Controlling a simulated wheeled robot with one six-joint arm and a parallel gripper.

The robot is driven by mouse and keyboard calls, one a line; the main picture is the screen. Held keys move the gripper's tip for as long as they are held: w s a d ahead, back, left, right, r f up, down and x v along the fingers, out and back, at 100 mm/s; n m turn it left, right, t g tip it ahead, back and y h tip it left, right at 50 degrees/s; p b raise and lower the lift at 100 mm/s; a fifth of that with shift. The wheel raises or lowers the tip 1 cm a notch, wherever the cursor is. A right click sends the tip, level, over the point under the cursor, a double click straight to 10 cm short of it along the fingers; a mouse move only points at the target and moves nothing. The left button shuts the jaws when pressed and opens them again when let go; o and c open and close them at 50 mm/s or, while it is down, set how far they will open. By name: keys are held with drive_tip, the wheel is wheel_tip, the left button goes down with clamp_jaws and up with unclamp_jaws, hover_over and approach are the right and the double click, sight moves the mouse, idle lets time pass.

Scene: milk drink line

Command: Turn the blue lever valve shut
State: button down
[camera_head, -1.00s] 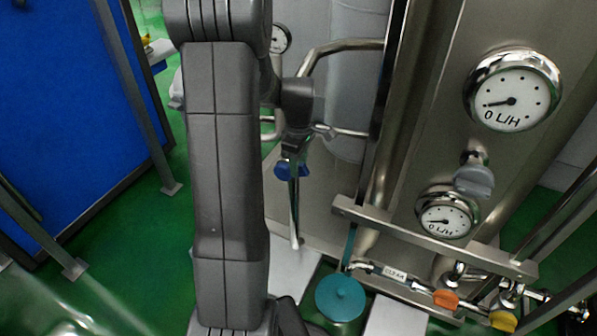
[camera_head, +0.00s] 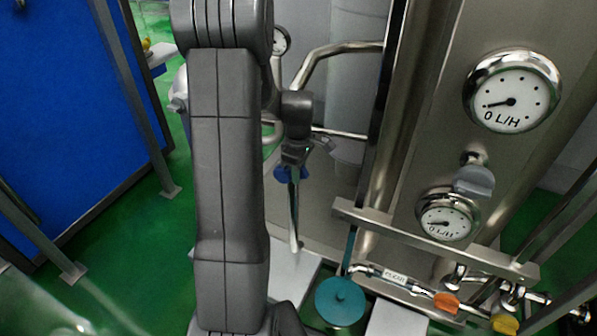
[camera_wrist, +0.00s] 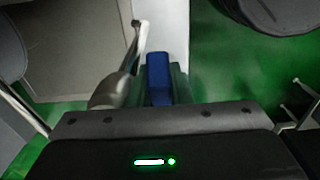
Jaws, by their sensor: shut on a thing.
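The blue lever (camera_head: 281,174) of the valve is on a thin steel pipe left of the panel in the head view. My gripper (camera_head: 296,154) is over it and partly covers it. In the wrist view the blue lever (camera_wrist: 158,72) stands upright between the two fingers of my gripper (camera_wrist: 160,90), which are shut on it. The valve body under the lever is mostly hidden in both views.
A steel panel with dial gauges (camera_head: 512,90) stands to the right, with a grey knob (camera_head: 474,181). Orange (camera_head: 446,303) and yellow (camera_head: 504,323) handles and a teal round thing (camera_head: 340,301) are lower down. A blue panel (camera_head: 65,120) stands at left over green floor.

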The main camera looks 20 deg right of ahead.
drive_tip(key=shift+s+d+f+t+y+b, duration=0.15)
drive_tip(key=shift+f+t+y+b, duration=0.35)
drive_tip(key=shift+t+b, duration=0.05)
drive_tip(key=shift+s+d+f+t+y+b, duration=0.15)
drive_tip(key=shift+f+t+y+b, duration=0.3)
drive_tip(key=shift+t+y+b, duration=0.1)
drive_tip(key=f+t+y+b, duration=0.1)
drive_tip(key=t+b, duration=0.1)
drive_tip(key=b, duration=0.2)
drive_tip(key=shift+f+y+b, duration=0.15)
drive_tip(key=shift+y+b, duration=0.15)
drive_tip(key=shift+y, duration=0.05)
drive_tip(key=shift+t, duration=0.3)
drive_tip(key=c, duration=1.3)
unclamp_jaws()
drive_tip(key=shift+s, duration=0.1)
